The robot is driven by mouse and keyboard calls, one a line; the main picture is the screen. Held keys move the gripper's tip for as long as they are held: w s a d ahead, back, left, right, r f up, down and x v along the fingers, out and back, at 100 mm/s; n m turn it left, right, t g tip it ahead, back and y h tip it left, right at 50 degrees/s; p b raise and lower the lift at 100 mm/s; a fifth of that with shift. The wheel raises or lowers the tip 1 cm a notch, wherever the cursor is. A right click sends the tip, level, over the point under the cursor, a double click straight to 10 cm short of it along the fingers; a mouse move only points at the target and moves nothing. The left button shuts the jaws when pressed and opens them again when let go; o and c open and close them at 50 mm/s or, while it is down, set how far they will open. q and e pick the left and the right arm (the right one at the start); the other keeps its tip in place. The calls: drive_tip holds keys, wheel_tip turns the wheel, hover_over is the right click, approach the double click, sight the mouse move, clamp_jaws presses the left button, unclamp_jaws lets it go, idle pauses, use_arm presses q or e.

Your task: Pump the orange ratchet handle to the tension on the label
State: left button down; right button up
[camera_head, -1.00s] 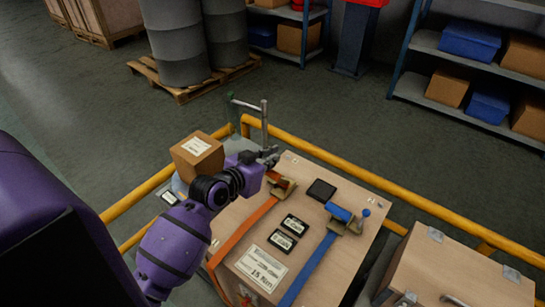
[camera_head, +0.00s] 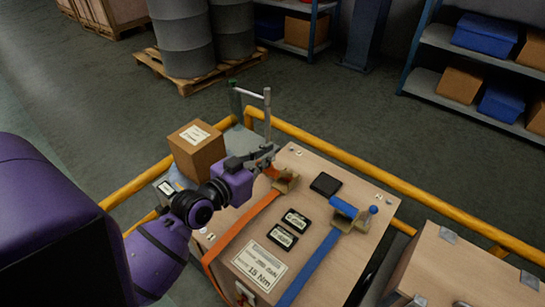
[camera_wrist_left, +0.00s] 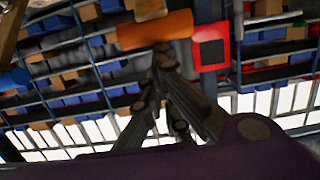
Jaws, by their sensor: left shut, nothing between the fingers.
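The wooden crate (camera_head: 225,228) carries an orange strap (camera_head: 240,228) leading to a brass-coloured ratchet (camera_head: 286,180). The orange ratchet handle (camera_head: 271,171) is partly hidden by my left gripper (camera_head: 270,153). In the left wrist view the orange handle (camera_wrist_left: 155,29) lies just beyond the fingertips (camera_wrist_left: 163,50). The fingers are shut and empty; I cannot tell whether they touch the handle. A white label (camera_head: 259,265) on the crate reads "15 Nm"; its smaller text is unclear. Two black displays (camera_head: 296,220) (camera_head: 282,237) lie between the straps; their readings are too small. My right gripper is not in view.
A blue strap (camera_head: 312,267) and blue-handled ratchet (camera_head: 345,209) lie to the right, near a black square (camera_head: 325,184). A cardboard box (camera_head: 199,155) stands left of my gripper. A metal post (camera_head: 267,115) and yellow rail (camera_head: 335,152) stand behind. Another wooden crate (camera_head: 455,270) is at right.

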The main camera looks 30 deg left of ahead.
use_arm(q)
drive_tip(key=s+f+t+b, duration=0.1)
drive_tip(key=b, duration=0.2)
drive_tip(key=s+f+t+b, duration=0.1)
drive_tip(key=s+f+b, duration=0.1)
drive_tip(key=b, duration=0.2)
drive_tip(key=s+f+t+b, duration=0.2)
drive_tip(key=b, duration=0.1)
drive_tip(key=shift+a+f+h, duration=0.25)
drive_tip(key=shift+a+h, duration=0.05)
drive_tip(key=shift+a, duration=0.05)
drive_tip(key=shift+s+a+f+b, duration=0.1)
drive_tip(key=shift+s+f+b, duration=0.2)
drive_tip(key=shift+f, duration=0.2)
drive_tip(key=shift+s+f+b, duration=0.15)
drive_tip(key=shift+s+f, duration=0.25)
drive_tip(key=shift+f, duration=0.1)
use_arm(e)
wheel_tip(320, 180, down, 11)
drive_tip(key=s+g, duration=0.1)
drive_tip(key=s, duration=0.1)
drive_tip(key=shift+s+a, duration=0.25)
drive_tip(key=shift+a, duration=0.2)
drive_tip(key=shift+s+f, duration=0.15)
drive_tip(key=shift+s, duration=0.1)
